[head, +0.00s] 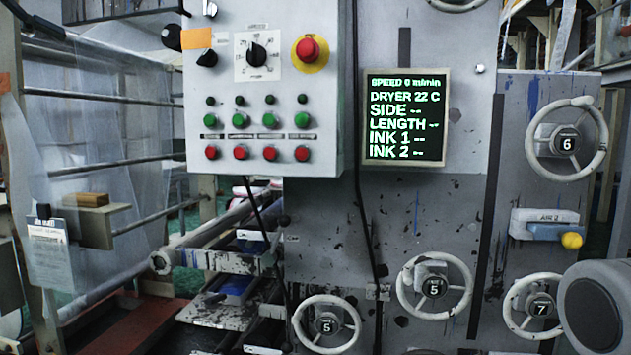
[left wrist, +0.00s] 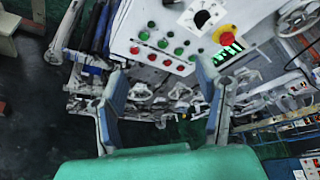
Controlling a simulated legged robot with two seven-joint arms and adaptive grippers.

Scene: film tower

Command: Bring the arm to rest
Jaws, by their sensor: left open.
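My left gripper (left wrist: 162,75) shows in the left wrist view, with its two fingers spread apart and nothing between them. Beyond the fingers is the white control panel (left wrist: 133,43), seen tilted. No contact between the fingers and the machine shows. In the head view neither gripper is visible. My right gripper is not in either view.
The head view shows the control panel (head: 222,110) with buttons and a red stop button (head: 309,49), a display (head: 406,117) reading speed 0, several handwheels, a yellow-tipped air lever (head: 571,240), and a film frame (head: 95,155) at left. Dark floor (left wrist: 35,115) lies left in the wrist view.

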